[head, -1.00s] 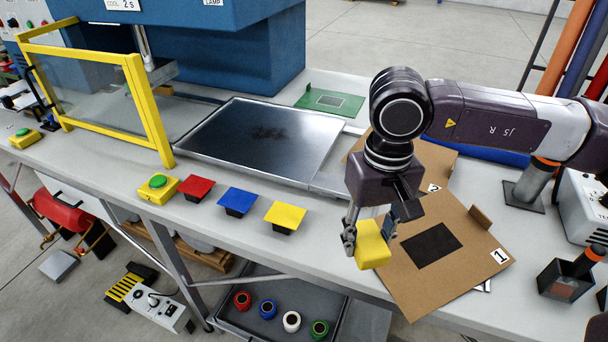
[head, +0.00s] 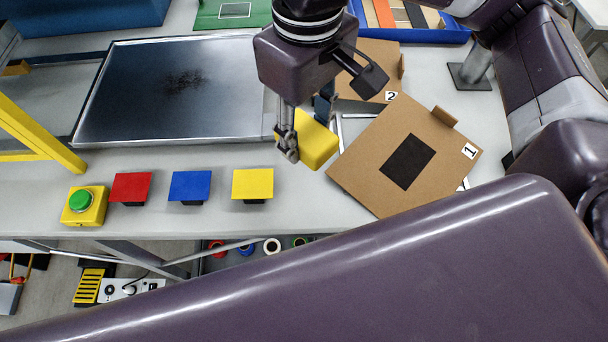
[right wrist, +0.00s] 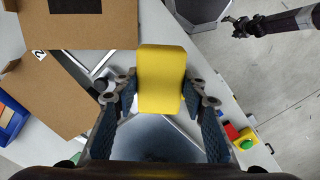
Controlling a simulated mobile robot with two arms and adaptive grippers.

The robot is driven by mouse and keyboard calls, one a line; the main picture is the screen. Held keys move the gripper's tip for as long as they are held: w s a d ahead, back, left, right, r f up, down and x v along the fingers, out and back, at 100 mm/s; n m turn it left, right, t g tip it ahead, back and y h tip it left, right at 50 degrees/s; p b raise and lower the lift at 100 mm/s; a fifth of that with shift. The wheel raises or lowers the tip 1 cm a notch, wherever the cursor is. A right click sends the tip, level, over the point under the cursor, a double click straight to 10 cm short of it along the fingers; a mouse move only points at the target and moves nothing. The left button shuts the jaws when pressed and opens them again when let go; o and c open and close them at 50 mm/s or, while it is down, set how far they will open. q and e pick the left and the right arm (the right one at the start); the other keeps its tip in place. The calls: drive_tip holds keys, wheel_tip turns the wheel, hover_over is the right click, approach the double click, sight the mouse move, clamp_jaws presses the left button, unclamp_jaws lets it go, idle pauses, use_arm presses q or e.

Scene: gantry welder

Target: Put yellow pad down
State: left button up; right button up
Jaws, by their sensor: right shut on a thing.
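My right gripper (head: 306,135) is shut on a yellow pad (head: 319,147), a thick block, in the head view. The pad is over the table between the metal tray and the cardboard sheet marked 1 (head: 375,186); its height above the table is hard to tell. In the right wrist view the pad (right wrist: 161,80) sits between the two fingers of the gripper (right wrist: 160,104). A dark gripper (right wrist: 240,26), seemingly my left one, shows small at the top right of the right wrist view; its fingers are too small to read.
The metal tray (head: 120,102) lies left of my right gripper. A green button box (head: 84,206) and red (head: 131,187), blue (head: 190,185) and yellow (head: 252,183) square plates stand along the front edge. Cardboard sheet 2 (head: 374,62) lies behind sheet 1. Clear table lies around the plates.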

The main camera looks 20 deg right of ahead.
wheel_tip(320, 180, down, 7)
drive_tip(key=p, duration=0.2)
hover_over(307, 194)
wheel_tip(307, 194, down, 5)
drive_tip(key=shift+f, duration=0.45)
wheel_tip(307, 194, down, 4)
drive_tip(key=shift+f+p, duration=0.1)
drive_tip(key=shift+p, duration=0.5)
drive_tip(key=shift+f, duration=0.2)
use_arm(q)
wheel_tip(307, 194, up, 4)
drive_tip(key=shift+d+f, duration=0.1)
drive_tip(key=shift+f, duration=0.15)
